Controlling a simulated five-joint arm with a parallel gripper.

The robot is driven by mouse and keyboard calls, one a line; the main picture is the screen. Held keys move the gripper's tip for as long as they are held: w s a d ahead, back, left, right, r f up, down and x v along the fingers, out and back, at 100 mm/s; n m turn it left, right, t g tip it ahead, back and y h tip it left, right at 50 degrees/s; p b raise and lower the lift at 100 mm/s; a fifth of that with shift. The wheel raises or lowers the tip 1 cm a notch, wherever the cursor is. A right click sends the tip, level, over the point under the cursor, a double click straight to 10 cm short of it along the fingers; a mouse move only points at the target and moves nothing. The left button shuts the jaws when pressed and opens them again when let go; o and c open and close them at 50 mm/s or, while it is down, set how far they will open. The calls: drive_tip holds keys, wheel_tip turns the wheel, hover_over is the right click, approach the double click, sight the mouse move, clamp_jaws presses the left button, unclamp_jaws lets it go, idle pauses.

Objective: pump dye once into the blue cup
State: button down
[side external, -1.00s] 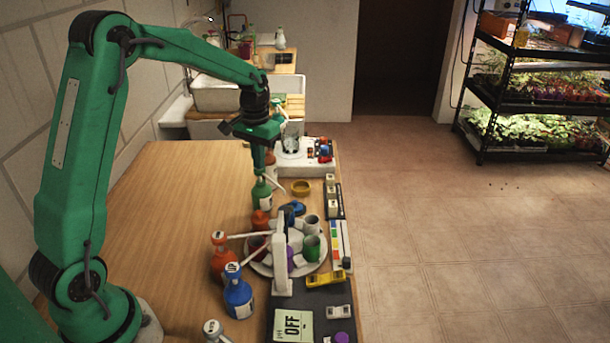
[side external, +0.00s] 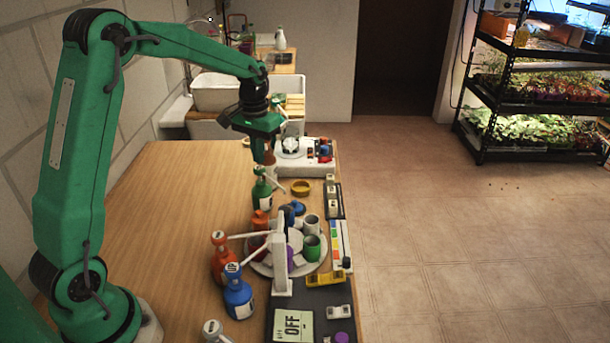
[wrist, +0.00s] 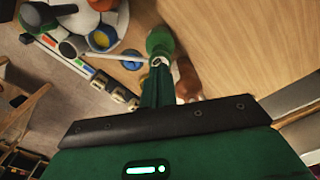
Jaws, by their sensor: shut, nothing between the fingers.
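My gripper (side external: 261,161) is shut and empty, its fingertips just above the top of a green pump bottle (side external: 262,193). I cannot tell whether they touch the pump head. The green bottle stands upright and also shows in the wrist view (wrist: 160,40), partly behind the fingers. Its pale spout points toward the cups. A blue cup (side external: 298,208) stands at the far side of the round plate (side external: 262,268); the wrist view shows a blue-rimmed cup (wrist: 103,38) beside the spout. I cannot see its contents clearly.
An orange pump bottle (side external: 221,263) and a blue pump bottle (side external: 238,298) stand nearer the camera. A green cup (side external: 312,248) and others crowd the plate, behind a white upright post (side external: 281,265). A yellow dish (side external: 301,187) sits right of the green bottle. The left tabletop is clear.

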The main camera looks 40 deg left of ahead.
wheel_tip(320, 180, up, 6)
idle(1.0)
drive_tip(key=s+d+r+m+t, duration=0.1)
drive_tip(key=s+d+r, duration=0.25)
drive_tip(key=s, duration=0.25)
drive_tip(key=s+d+r+t, duration=0.2)
drive_tip(key=s+d+r, duration=0.15)
drive_tip(key=s, duration=0.25)
drive_tip(key=s+d+f+m+t, duration=0.2)
drive_tip(key=s+d, duration=0.3)
drive_tip(key=s, duration=0.6)
drive_tip(key=shift+s+d+f+t, duration=0.3)
drive_tip(key=shift+s+f, duration=0.05)
drive_tip(key=shift+f, duration=0.1)
